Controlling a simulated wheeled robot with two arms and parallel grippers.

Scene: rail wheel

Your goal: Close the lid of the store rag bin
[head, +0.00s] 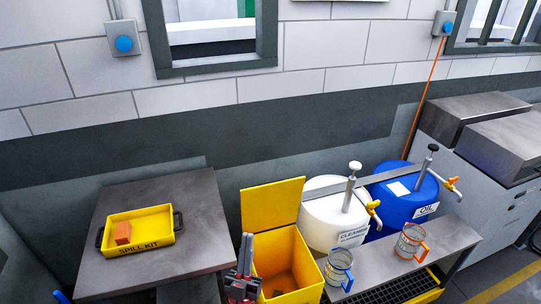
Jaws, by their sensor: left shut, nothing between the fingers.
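The yellow rag bin (303,267) stands in the lower middle of the head view. Its yellow lid (271,204) is open and stands up at the back of the bin. Something brownish shows inside the bin, too small to make out. My left gripper (246,242) is shut and empty, pointing up at the left side of the bin, below the raised lid. Whether it touches the bin I cannot tell. My right gripper is not in view.
Left of the bin, a grey table (190,204) bears a yellow spill kit tray (151,240) with an orange block (122,232). To the right are a white cleaner drum (325,212), a blue oil drum (393,207) and a bench (448,238) with two jugs.

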